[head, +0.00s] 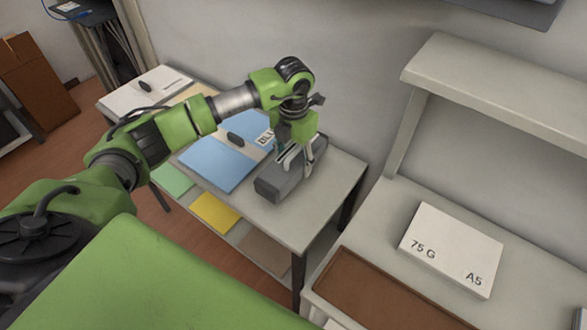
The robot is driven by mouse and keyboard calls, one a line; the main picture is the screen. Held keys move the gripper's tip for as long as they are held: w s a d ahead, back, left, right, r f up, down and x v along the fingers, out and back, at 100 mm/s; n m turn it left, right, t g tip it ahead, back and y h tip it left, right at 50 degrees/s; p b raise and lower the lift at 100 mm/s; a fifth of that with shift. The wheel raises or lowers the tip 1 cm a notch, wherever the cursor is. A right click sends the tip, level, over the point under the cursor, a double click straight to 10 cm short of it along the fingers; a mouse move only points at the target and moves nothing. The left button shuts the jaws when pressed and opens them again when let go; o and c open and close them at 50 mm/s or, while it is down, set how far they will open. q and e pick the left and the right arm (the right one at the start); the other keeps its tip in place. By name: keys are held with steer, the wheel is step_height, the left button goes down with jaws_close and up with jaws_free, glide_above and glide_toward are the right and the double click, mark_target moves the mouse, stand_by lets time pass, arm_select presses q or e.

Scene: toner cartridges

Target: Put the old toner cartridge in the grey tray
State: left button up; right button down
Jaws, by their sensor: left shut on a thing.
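My left gripper (296,162) points down over the grey table near the wall. It is shut on a long dark grey block, which looks like the toner cartridge (272,189). The fingers cover part of its far end. The block is at or just above the table top; I cannot tell whether it touches. Nothing I can clearly make out as a grey tray shows in this view. My right gripper is not in view.
Blue folders (213,165) lie left of the block on the table (318,208). Coloured sheets, one yellow (215,212), lie on a lower shelf. At right, a brown tray (375,292) and a white paper pack (450,247) sit on a desk. The table's right end is clear.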

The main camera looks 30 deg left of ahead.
mark_target(297, 169)
arm_select(q)
steer(key=s+d+r, duration=0.2)
steer(key=r, duration=0.1)
steer(key=s+r+b, duration=0.1)
steer(key=r, duration=0.1)
steer(key=shift+s+d, duration=0.1)
steer(key=shift+d, duration=0.3)
steer(key=s+d+r+m, duration=0.2)
steer(key=s+m, duration=0.4)
steer(key=m, duration=1.1)
steer(key=s+d+r+m+b, duration=0.1)
steer(key=s+m, duration=0.6)
steer(key=m, duration=1)
steer(key=shift+s+d+r+b, duration=0.3)
steer(key=shift+d+r, duration=0.3)
steer(key=shift+d, duration=0.45)
